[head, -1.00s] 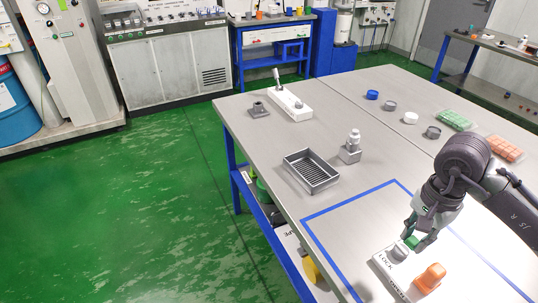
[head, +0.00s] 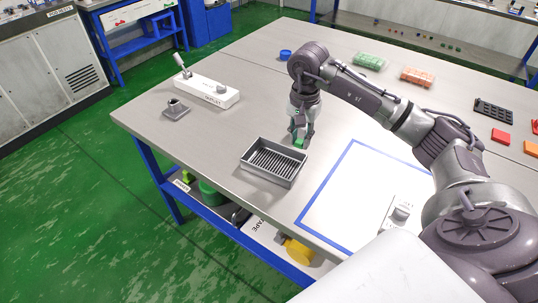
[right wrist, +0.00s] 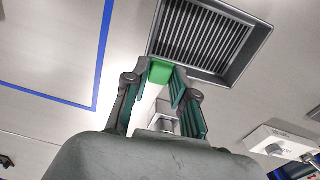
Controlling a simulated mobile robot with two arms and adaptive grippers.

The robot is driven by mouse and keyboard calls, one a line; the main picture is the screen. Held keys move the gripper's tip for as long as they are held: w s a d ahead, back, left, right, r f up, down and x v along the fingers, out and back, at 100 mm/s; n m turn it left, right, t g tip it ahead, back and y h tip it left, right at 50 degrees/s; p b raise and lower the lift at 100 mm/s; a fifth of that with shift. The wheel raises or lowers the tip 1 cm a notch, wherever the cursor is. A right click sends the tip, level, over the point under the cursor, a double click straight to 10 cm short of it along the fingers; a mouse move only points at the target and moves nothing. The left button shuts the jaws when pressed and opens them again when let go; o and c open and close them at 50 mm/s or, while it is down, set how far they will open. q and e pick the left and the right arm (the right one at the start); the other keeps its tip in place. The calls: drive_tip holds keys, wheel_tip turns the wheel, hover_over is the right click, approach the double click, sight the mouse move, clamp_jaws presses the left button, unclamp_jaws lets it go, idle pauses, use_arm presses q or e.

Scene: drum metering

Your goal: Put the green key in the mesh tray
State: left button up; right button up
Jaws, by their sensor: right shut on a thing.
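The green key (head: 299,144) is in my right gripper (head: 300,139), which points down and is shut on it. The key also shows between the fingertips in the right wrist view (right wrist: 160,71). The dark grey mesh tray (head: 262,175) stands on the table with a slatted floor, empty. My right gripper is above the table by the tray's far right corner. In the right wrist view the key overlaps the near edge of the tray (right wrist: 253,52). Much of the key is hidden by the fingers. My left gripper is out of view.
The lock block (head: 400,212) sits in the blue-taped area, partly beside my arm. A long white block with a lever (head: 210,92) and a small grey block (head: 176,109) stand at the far left. A metal fitting (right wrist: 165,118) is near the gripper in the wrist view.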

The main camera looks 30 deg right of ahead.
drive_tip(key=p, duration=0.1)
hover_over(274, 165)
wheel_tip(274, 165, down, 4)
drive_tip(key=shift+d+r, duration=0.1)
drive_tip(key=shift+r, duration=0.1)
drive_tip(key=shift+f, duration=0.15)
wheel_tip(274, 165, down, 4)
drive_tip(key=shift+r+p, duration=0.1)
drive_tip(key=shift+p, duration=0.5)
drive_tip(key=shift+f, duration=0.25)
drive_tip(key=o, duration=0.7)
drive_tip(key=shift+o, duration=0.2)
